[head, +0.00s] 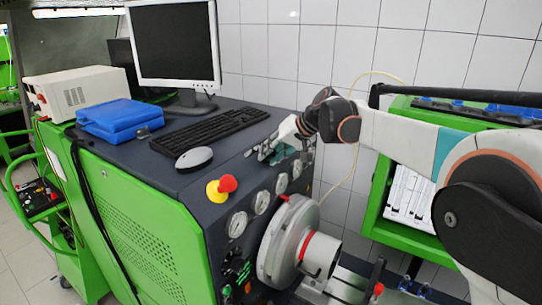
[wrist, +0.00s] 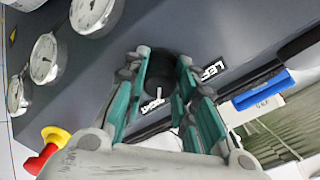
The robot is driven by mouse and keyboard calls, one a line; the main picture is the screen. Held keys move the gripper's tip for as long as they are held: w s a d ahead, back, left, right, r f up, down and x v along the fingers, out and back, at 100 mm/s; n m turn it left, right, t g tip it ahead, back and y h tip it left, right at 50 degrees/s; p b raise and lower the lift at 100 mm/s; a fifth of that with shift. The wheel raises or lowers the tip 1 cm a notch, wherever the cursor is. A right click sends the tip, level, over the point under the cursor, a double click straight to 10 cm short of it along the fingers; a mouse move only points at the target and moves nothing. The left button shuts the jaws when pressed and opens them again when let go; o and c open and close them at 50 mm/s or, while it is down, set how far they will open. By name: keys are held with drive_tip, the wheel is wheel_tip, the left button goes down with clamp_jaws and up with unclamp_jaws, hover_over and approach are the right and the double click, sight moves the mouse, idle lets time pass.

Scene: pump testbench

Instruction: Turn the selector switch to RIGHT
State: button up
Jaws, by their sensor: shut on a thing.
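The selector switch (wrist: 160,70) is a round black knob on the dark sloped panel in the wrist view. A LEFT label (wrist: 213,70) lies to its right, and a second white label (wrist: 152,105), partly hidden by the fingers, lies below it. My gripper (wrist: 163,64) has its teal and grey fingers on both sides of the knob and is shut on it. In the head view my gripper (head: 274,152) is at the panel's upper part, above the row of gauges, and hides the switch. I cannot read the knob's pointing direction clearly.
A red and yellow emergency stop (head: 221,189) and several round gauges (head: 237,224) sit on the panel near my gripper. A keyboard (head: 211,129), mouse (head: 194,158), monitor (head: 173,45) and blue case (head: 119,119) stand on the bench top. A large metal chuck (head: 290,243) is below.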

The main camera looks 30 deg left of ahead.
drive_tip(key=shift+m, duration=0.5)
drive_tip(key=o, duration=1.1)
drive_tip(key=w+v, duration=0.1)
drive_tip(key=v, duration=1.1)
drive_tip(key=shift+s, duration=0.45)
